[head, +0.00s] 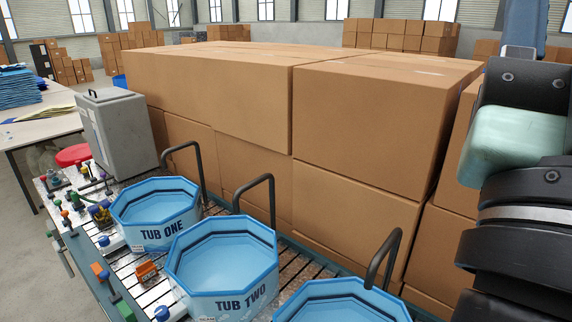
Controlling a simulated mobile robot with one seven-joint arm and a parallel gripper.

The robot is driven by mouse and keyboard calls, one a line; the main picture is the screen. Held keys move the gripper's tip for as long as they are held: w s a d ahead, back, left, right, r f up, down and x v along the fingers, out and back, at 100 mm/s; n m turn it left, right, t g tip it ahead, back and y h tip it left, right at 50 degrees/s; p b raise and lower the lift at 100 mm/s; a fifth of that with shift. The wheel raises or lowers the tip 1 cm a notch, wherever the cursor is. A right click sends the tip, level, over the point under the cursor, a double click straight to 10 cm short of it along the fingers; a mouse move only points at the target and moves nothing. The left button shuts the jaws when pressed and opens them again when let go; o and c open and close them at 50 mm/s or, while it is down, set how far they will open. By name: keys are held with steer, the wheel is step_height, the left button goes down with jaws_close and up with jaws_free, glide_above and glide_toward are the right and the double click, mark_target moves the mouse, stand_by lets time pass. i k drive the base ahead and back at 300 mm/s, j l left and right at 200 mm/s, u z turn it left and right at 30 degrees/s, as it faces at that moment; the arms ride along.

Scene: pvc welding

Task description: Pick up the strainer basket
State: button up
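I cannot make out a strainer basket in the head view. Three blue eight-sided tubs stand in a row on a slatted bench (140,291): TUB ONE (158,234), TUB TWO (235,304), and a third tub (340,312) cut off by the bottom edge. A dark curved pipe rises at the back of each tub. The inner floors of the nearer tubs are partly hidden by their front walls. Black links of my arm fill the right edge. My gripper is not in view.
Large cardboard boxes (345,131) are stacked close behind the bench. A grey lidded bin (120,135) stands beyond TUB ONE. A small orange item (147,272) and several small coloured parts lie on the bench's left side. A table (40,128) stands at far left.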

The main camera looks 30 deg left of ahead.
mark_target(102, 217)
steer(key=u, duration=0.4)
steer(key=i+j+u, duration=0.1)
steer(key=u, duration=0.3)
steer(key=j+u, duration=0.1)
steer(key=u, duration=0.3)
steer(key=i+u, duration=0.1)
steer(key=u, duration=0.3)
steer(key=i+j, duration=0.15)
steer(key=i, duration=0.4)
steer(key=i+j, duration=0.1)
steer(key=i, duration=0.45)
steer(key=i+j+u, duration=0.1)
steer(key=i, duration=0.45)
